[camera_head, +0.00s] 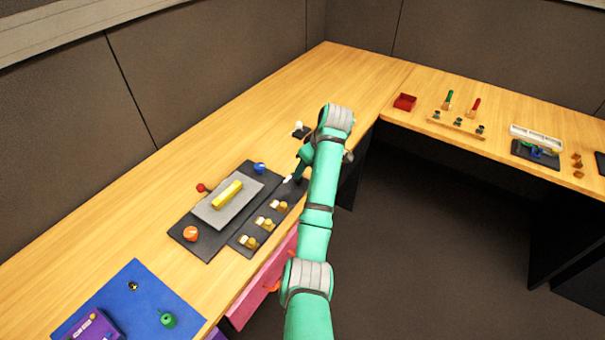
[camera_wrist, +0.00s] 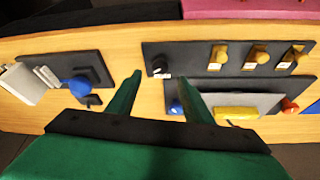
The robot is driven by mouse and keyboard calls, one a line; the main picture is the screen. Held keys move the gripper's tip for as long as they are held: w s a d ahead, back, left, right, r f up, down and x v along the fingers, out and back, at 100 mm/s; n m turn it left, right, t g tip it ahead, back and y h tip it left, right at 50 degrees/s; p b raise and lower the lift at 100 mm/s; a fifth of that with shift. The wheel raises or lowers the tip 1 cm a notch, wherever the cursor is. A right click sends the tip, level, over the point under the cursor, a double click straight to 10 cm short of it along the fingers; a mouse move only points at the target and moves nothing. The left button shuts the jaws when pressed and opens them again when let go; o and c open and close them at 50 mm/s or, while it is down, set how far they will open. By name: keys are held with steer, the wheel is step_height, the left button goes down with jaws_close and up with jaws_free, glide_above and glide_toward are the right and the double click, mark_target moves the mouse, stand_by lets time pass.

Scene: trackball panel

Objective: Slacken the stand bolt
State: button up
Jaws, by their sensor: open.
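My gripper shows in the wrist view (camera_wrist: 161,82) with its two green fingers apart and nothing between them. In the head view my gripper (camera_head: 298,171) is small and partly hidden by my arm, near the far right end of the dark switch strip. A small dark bolt-like piece with a white mark (camera_wrist: 160,69) sits on that strip, just beyond the fingertips and apart from them. A dark stand plate with a blue round knob (camera_wrist: 77,86) and pale bars lies left of the fingers. I cannot tell for certain which piece is the stand bolt.
The strip also carries three yellow-and-white switches (camera_head: 265,223). Beside it is a dark panel with a grey plate and yellow bar (camera_head: 227,194), an orange knob (camera_head: 190,233), a blue knob (camera_head: 260,168) and a red ball (camera_head: 201,187). Bare wood (camera_head: 330,75) lies behind.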

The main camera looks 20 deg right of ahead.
steer(key=shift+v, duration=2.05)
